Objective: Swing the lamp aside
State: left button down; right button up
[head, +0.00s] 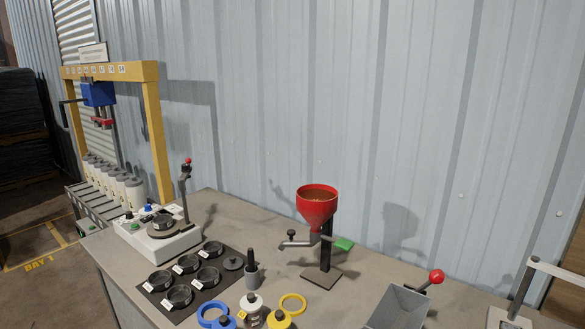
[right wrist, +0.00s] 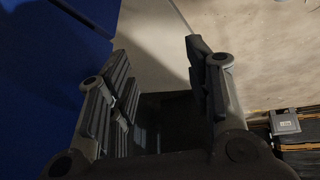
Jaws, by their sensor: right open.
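I cannot make out a lamp in either view. My right gripper (right wrist: 158,58) shows in the right wrist view with its two dark fingers apart and nothing between them. Beyond the fingers is a pale, plain surface, with a large blue surface (right wrist: 45,60) at the left. Neither gripper shows in the head view.
The grey workbench (head: 235,212) holds a red funnel (head: 317,208) on a stand, black dishes on a dark mat, a white device (head: 155,240) with a red-knobbed lever, blue and yellow rings, and a grey bin (head: 397,308). A yellow frame (head: 152,125) stands left. A corrugated wall closes the back.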

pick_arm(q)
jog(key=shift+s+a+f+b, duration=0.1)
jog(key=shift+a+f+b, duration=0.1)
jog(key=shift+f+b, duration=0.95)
pick_arm(e)
jog(key=s+f+m+g+h, duration=0.2)
jog(key=s+f+g, duration=0.3)
jog(key=s, duration=0.9)
notch_tip(320, 180, down, 2)
jog(key=shift+d+f+m, duration=0.1)
jog(key=shift+d+m, duration=0.3)
jog(key=shift+m, duration=0.5)
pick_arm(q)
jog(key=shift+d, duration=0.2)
pick_arm(e)
jog(key=shift+c, duration=0.5)
